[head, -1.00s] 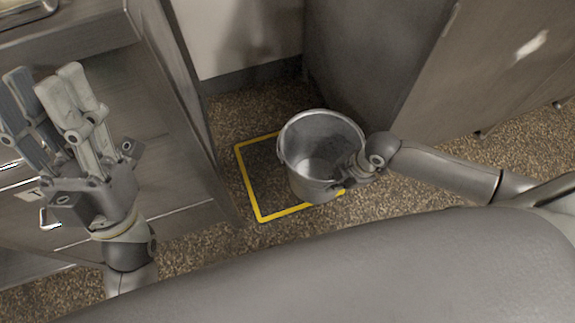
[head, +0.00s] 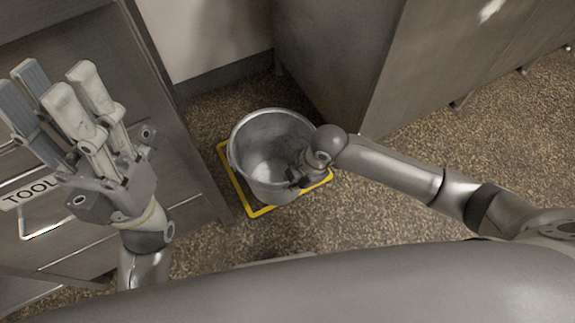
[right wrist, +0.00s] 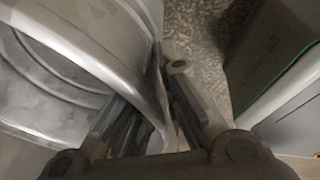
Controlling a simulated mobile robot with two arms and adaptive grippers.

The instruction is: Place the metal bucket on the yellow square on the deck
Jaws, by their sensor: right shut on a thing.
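The grey metal bucket (head: 262,192) is upright in the middle of the head view, over the yellow square (head: 238,191) on the deck. The square's left edge and parts of its front edge show; the bucket hides most of the rest. I cannot tell whether the bucket's base touches the deck. My right gripper (head: 301,178) is shut on the bucket's right side. In the right wrist view the bucket's wall (right wrist: 85,45) passes between the fingers. My left gripper (head: 60,85) is raised at the left, open and empty, its fingers pointing up.
A drawer cabinet (head: 190,150) marked "TOOL" stands close left of the square. Another grey cabinet (head: 325,60) stands behind it to the right, with a pale wall (head: 200,40) between. Speckled deck (head: 410,215) is clear at the right.

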